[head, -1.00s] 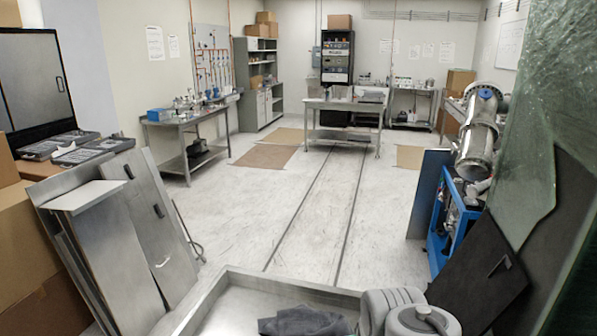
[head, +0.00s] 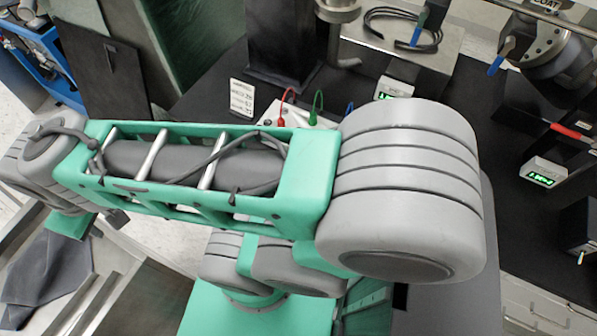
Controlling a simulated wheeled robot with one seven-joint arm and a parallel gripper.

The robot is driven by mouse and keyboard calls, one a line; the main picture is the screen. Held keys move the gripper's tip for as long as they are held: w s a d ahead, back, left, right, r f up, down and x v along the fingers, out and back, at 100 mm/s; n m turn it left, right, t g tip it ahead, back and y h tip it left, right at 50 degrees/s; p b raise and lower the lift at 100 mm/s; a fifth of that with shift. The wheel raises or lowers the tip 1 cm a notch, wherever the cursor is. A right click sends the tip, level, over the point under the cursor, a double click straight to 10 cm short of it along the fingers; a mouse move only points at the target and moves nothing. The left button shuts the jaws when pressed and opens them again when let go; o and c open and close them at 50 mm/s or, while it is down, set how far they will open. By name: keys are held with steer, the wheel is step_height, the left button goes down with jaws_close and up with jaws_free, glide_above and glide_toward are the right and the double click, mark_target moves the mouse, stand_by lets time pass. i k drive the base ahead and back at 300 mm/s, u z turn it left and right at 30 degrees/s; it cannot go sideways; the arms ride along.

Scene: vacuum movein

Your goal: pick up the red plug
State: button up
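A red plug with a thin curved red lead (head: 284,98) stands on a pale panel (head: 300,117) on the dark bench, in the upper middle of the head view. A green lead (head: 317,104) and a blue one stand beside it. My arm's large grey joint and green link cross in front and hide the near part of the panel. My gripper is not visible, so its state and distance from the plug do not show.
A dark bench (head: 497,160) carries small green displays (head: 543,172), a metal box with black cable (head: 402,30), a metal flange assembly (head: 548,55) and a red-handled item (head: 572,130). A dark cloth (head: 45,268) lies in a metal tray at lower left.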

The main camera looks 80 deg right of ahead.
mark_target(281, 123)
steer(key=z, duration=0.65)
steer(key=k, duration=1.25)
steer(key=z, duration=1.35)
